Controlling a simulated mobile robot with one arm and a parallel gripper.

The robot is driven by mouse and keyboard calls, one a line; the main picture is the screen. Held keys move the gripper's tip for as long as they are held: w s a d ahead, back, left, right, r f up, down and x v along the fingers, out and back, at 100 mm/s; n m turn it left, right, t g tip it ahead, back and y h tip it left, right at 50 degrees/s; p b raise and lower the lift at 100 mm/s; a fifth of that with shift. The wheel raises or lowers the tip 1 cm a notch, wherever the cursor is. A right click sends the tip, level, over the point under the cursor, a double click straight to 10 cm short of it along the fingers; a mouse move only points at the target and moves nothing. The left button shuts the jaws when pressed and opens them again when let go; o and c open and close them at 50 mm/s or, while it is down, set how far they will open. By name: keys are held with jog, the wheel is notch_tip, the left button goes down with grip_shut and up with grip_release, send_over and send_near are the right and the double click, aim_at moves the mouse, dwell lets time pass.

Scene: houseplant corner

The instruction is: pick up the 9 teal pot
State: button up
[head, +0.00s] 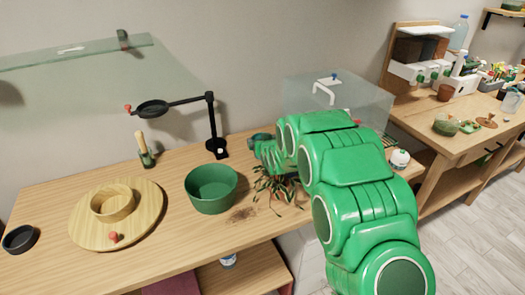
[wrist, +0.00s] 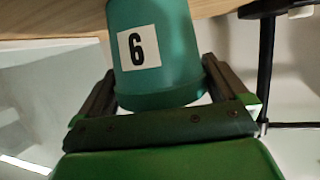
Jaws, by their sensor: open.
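A teal pot (wrist: 160,50) fills the top middle of the wrist view, with a white label that reads as 6 in the picture. That view is upside down, with the table at the top and the pot's wide rim at the bottom, so the label reads 9 on the upright pot. My gripper (wrist: 158,72) is open, with one finger on each side of the pot near its rim. Whether the fingers touch it is unclear. In the head view a bit of the teal pot (head: 261,137) shows by my gripper (head: 266,152), mostly hidden by my green arm.
A black stand (head: 213,130) is close left of the pot. A green bowl (head: 211,190) and a spiky plant (head: 277,184) are nearer the front. A glass case (head: 360,100) stands behind my arm. A wooden board (head: 85,225) is at left.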

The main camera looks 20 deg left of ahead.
jog(key=shift+w+a, duration=0.1)
jog(key=shift+f, duration=0.1)
jog(key=c, duration=0.7)
jog(key=shift+o, duration=0.2)
